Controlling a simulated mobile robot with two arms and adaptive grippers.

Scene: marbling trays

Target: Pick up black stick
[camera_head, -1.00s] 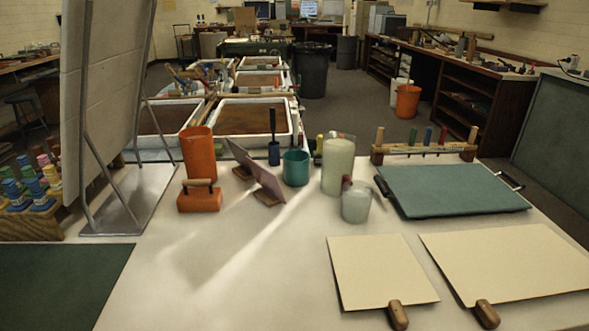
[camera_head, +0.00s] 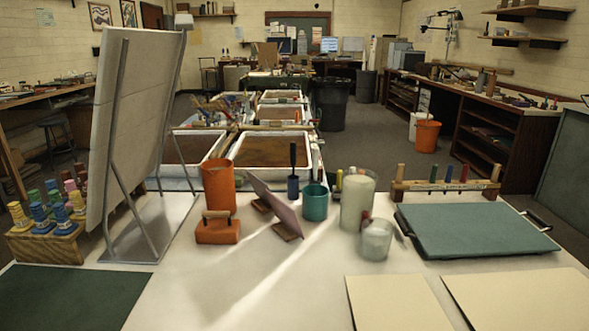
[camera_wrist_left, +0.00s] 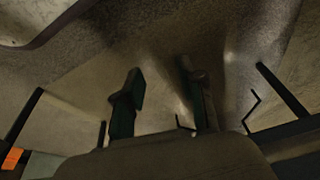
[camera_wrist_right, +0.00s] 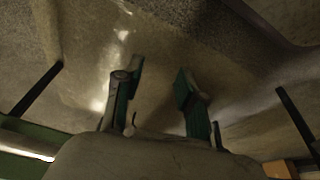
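A dark upright stick-like handle (camera_head: 293,156) rises from a small blue base on the white table (camera_head: 215,290), left of the teal cup (camera_head: 315,203). It is the clearest black stick I see, though I cannot tell for sure that it is the one named. Neither gripper shows in the head view. In the left wrist view my left gripper (camera_wrist_left: 160,88) has its two fingers apart with nothing between them. In the right wrist view my right gripper (camera_wrist_right: 158,85) also has its fingers apart and empty. No stick shows in either wrist view.
An orange cup (camera_head: 219,187), an orange block with a handle (camera_head: 217,231), a purple panel (camera_head: 273,207) and a pale jar (camera_head: 357,203) stand around the stick. A tall board (camera_head: 140,120) rises at left. A teal tray (camera_head: 475,232) lies right. The table's front middle is clear.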

